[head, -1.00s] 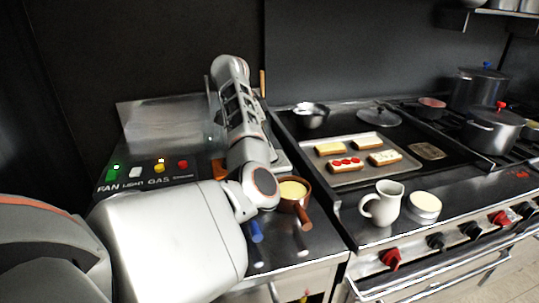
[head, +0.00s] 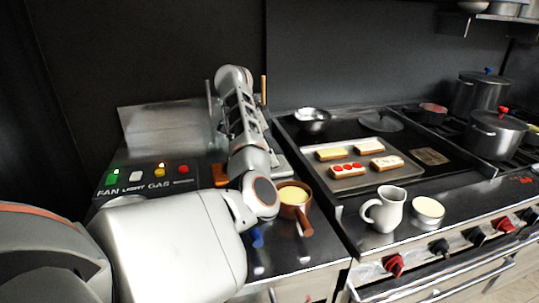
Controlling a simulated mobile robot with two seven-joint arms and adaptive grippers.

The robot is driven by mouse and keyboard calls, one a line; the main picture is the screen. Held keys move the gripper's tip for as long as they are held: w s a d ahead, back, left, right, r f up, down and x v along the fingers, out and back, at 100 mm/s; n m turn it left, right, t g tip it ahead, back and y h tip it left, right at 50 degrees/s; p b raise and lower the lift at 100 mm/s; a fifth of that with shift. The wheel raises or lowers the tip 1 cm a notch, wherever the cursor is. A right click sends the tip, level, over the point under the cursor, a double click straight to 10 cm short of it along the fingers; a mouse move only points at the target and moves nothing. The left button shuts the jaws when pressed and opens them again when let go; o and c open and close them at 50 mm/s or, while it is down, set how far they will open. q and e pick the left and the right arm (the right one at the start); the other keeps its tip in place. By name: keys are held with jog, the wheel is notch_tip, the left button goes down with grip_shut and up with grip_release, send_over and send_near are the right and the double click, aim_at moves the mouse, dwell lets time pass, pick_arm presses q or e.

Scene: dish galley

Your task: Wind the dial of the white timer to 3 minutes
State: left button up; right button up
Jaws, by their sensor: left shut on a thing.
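I cannot make out the white timer or its dial in the head view; my left arm covers part of the counter behind it. My left gripper (head: 236,84) is at the far end of this arm, over the back of the left counter, seen from behind. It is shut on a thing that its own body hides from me. My right gripper is not in view.
A control panel (head: 150,180) with colored buttons stands left of the arm. A brown pan (head: 294,195) sits beside my wrist. A white jug (head: 384,210), a cream-topped round tub (head: 428,210) and a tray (head: 347,184) with several topped slices are to the right. Pots (head: 495,133) stand farther right.

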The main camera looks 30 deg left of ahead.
pick_arm(q)
jog(key=shift+r+m+g+h+p, duration=0.15)
jog(key=shift+m+g+h+p, duration=0.15)
jog(key=shift+m+p, duration=0.45)
jog(key=shift+m, duration=0.95)
jog(key=m+g+p, duration=0.1)
jog(key=m, duration=0.1)
jog(key=shift+w+m+h, duration=0.15)
jog(key=shift+m+h, duration=0.15)
jog(key=shift+h, duration=0.1)
jog(key=shift+f+m+g, duration=0.35)
jog(key=shift+m+g, duration=0.35)
jog(key=shift+m, duration=0.5)
jog(key=shift+m+g+b, duration=0.4)
jog(key=shift+m+b, duration=0.5)
jog(key=shift+m, duration=0.1)
jog(key=o, duration=1.1)
jog(key=shift+w, duration=0.1)
jog(key=shift+o, duration=0.2)
